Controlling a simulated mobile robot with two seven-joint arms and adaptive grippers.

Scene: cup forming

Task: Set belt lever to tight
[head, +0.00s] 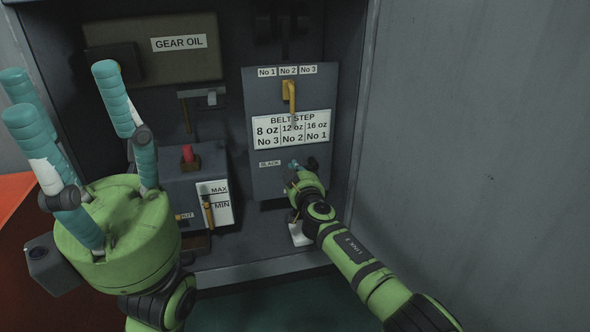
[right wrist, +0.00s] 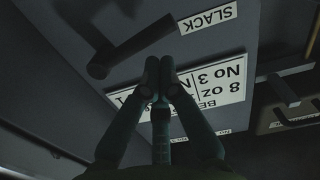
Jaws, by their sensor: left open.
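The belt lever is a dark bar with a rounded knob at one end. In the right wrist view, upside down, the lever (right wrist: 135,47) runs from its knob at the left toward the SLACK label (right wrist: 208,18). In the head view the label (head: 270,163) is left of my right gripper (head: 293,166), which hides most of the lever; a dark end (head: 311,163) shows at its right. In the wrist view my right gripper's fingertips (right wrist: 159,72) are together, with nothing seen between them, and appear just beside the bar; contact is unclear. My left gripper (head: 65,95) is open and empty.
A yellow lever (head: 289,92) stands above the BELT STEP plate (head: 291,129). To the left are a red button (head: 188,153), a MAX/MIN gauge (head: 214,204) and the GEAR OIL box (head: 150,50). Cabinet walls bound both sides.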

